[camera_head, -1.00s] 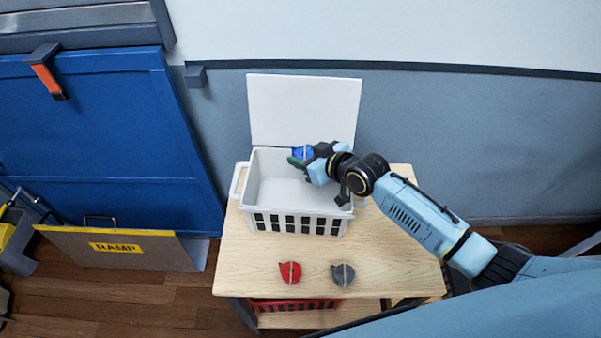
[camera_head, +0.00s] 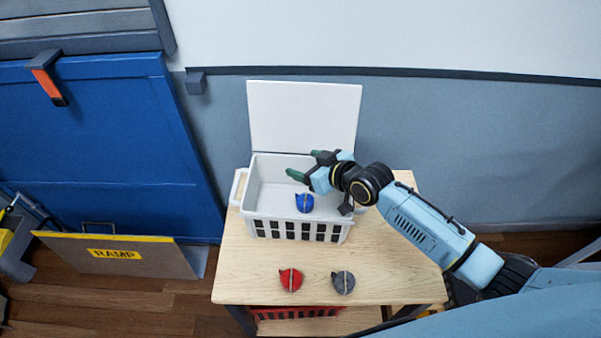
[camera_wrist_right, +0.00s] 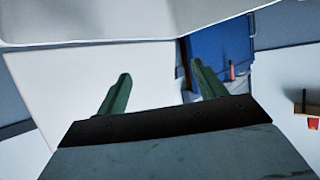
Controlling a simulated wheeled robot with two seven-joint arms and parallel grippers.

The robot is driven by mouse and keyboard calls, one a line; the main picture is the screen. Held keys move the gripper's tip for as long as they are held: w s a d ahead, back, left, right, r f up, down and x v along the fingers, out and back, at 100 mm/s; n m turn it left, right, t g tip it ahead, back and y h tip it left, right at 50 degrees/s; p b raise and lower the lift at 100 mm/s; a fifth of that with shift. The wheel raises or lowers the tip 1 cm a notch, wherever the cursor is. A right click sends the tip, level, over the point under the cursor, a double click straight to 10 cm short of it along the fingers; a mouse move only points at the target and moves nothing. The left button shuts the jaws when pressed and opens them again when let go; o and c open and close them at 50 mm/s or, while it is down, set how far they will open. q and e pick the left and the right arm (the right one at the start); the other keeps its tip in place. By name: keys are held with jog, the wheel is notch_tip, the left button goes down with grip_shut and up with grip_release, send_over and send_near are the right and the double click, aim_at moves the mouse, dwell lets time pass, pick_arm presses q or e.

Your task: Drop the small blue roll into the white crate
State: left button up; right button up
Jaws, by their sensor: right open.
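The small blue roll (camera_head: 305,203) is below my right gripper, within the outline of the white crate (camera_head: 295,230); it looks to be inside, near the front wall. The crate stands on the wooden table with its white lid (camera_head: 304,117) raised at the back. My right gripper (camera_head: 304,164) is open and empty above the crate. Its two green fingers also show apart in the right wrist view (camera_wrist_right: 162,92), with nothing between them. My left gripper is not in view.
A red roll (camera_head: 290,279) and a grey roll (camera_head: 343,282) lie on the front of the wooden table (camera_head: 240,270). A red crate (camera_head: 295,312) is on the shelf below. A ramp board (camera_head: 118,256) leans at the left by a blue panel (camera_head: 95,150).

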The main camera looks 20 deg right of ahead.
jog(key=v, duration=1.2)
jog(key=shift+s, duration=0.2)
jog(key=shift+d, duration=0.1)
